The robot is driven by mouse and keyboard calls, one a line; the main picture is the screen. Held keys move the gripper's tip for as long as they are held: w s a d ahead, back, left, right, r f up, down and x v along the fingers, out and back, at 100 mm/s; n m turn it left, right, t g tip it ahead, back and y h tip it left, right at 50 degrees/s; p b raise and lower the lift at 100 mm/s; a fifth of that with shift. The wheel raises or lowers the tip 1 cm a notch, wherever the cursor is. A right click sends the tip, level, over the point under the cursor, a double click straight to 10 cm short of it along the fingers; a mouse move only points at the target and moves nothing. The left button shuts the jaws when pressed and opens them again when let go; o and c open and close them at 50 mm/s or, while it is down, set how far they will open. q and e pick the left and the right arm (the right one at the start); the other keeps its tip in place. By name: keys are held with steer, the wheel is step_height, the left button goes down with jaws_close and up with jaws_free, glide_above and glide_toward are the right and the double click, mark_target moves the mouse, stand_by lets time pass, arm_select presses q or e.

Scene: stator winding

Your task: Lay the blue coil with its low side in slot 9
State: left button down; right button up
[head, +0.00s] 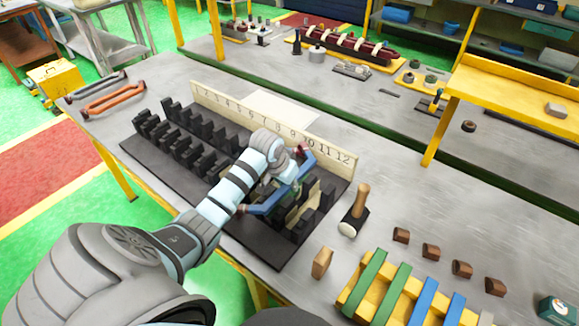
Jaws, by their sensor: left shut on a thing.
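The blue coil (263,208) is at the right half of the black slotted stator block (150,155). My left gripper (285,178) is shut on the coil and partly covers it. One end of the coil reaches toward the number board (225,106), and the other toward the front of the block. The board carries numbers 1 to 12 along the back. The number 9 stands just behind the coil and gripper. Slot 9 itself is hidden by my gripper and the coil, so I cannot tell whether the coil touches it. My right gripper is not in view.
A mallet (361,200) and a wooden wedge (322,262) stand right of the block. A yellow rack (352,297) holds green and blue strips at the front right, near several brown blocks.

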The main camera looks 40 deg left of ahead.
arm_select(q)
steer(key=shift+f+b, duration=0.35)
steer(key=shift+f, duration=0.6)
steer(key=shift+s+f, duration=0.1)
steer(key=shift+f, duration=0.05)
stand_by(0.3)
steer(key=c, duration=1.4)
jaws_free()
steer(key=shift+o, duration=0.2)
steer(key=shift+r+p, duration=0.9)
steer(key=shift+p, duration=0.3)
